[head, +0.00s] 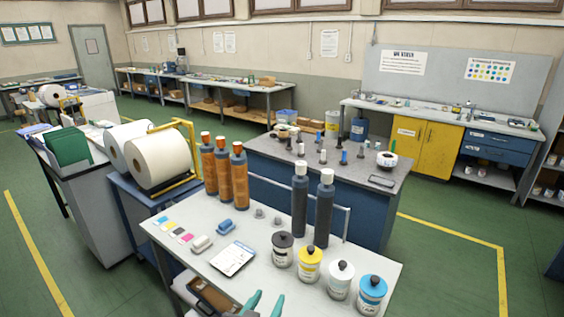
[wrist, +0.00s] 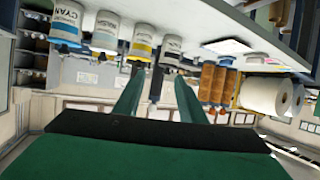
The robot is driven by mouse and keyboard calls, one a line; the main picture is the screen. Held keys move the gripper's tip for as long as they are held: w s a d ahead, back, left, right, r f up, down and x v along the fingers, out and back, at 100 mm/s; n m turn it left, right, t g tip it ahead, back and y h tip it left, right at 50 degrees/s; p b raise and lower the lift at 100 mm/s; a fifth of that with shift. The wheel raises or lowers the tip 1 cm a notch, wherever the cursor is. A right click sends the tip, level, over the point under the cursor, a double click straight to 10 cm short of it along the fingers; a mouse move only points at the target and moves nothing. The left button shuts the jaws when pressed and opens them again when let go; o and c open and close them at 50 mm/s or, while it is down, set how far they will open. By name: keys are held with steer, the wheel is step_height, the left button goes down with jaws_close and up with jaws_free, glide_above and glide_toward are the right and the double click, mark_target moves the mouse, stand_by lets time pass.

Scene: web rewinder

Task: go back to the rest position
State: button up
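My gripper (head: 264,302) shows at the bottom edge of the head view, in front of the white table (head: 190,228). Its two green fingers also show in the wrist view (wrist: 157,88), spread apart with nothing held between them. The wrist view is upside down, with the table's bottles beyond the fingers. The rest of my arm is out of the head view.
The table bears cyan (head: 371,294), white (head: 340,280), yellow (head: 309,264) and black (head: 282,249) containers. Two tall dark bottles (head: 300,208) and orange bottles (head: 224,173) stand behind. White rolls (head: 160,158) are left. Green floor (head: 440,270) is clear at right.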

steer(key=s+f+n+t+y, duration=0.1)
steer(key=s+f+n+y, duration=0.25)
steer(key=s+f, duration=1.2)
steer(key=s+d+t, duration=0.1)
steer(key=s+d, duration=0.2)
steer(key=s, duration=1.7)
steer(key=shift+d+r+m, duration=0.2)
steer(key=shift+r+m, duration=0.05)
steer(key=shift+m, duration=0.2)
